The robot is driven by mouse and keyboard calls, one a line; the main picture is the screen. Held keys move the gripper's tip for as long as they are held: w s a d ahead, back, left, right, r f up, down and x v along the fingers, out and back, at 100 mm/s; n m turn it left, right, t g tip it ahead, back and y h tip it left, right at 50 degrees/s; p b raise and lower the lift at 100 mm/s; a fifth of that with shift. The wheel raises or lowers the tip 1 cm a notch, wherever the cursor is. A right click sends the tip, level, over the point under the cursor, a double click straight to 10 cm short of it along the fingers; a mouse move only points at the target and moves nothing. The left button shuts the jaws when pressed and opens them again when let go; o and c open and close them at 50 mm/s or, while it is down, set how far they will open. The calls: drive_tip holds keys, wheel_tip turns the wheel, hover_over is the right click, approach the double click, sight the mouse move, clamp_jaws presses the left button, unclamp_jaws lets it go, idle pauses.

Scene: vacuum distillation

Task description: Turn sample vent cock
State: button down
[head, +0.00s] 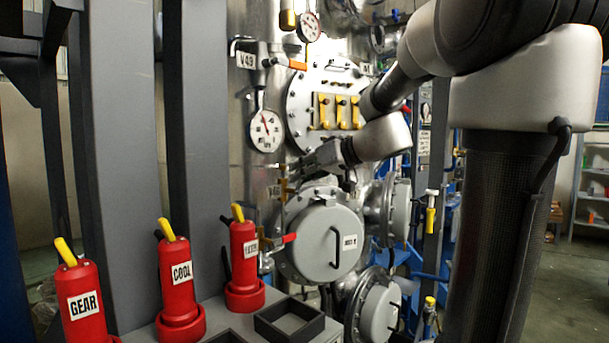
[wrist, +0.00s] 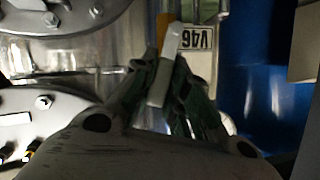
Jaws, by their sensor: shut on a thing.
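My gripper (head: 300,166) is at the vessel wall, between the upper flange and the lower round cover. In the wrist view, its two fingers (wrist: 170,88) are closed around a small pale lever (wrist: 163,80). A yellow-orange part (wrist: 163,30) shows just beyond the lever, beside a tag reading V46 (wrist: 199,40), upside down in this view. In the head view, the V46 tag (head: 273,191) is partly hidden and a small yellow cock part (head: 286,190) shows below my fingers. The fingers hide much of the cock's body.
The lower round cover (head: 325,240) with a handle is close below my gripper. A red lever (head: 284,239) sticks out at its left. A dial gauge (head: 266,131) hangs at the upper left.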

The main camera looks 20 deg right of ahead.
drive_tip(key=shift+s+a+n+h, duration=0.2)
drive_tip(key=shift+a+n+h, duration=0.25)
drive_tip(key=shift+n, duration=0.25)
drive_tip(key=c, duration=1.4)
unclamp_jaws()
drive_tip(key=shift+r, duration=0.1)
drive_tip(key=v, duration=1.2)
drive_tip(key=shift+s, duration=0.1)
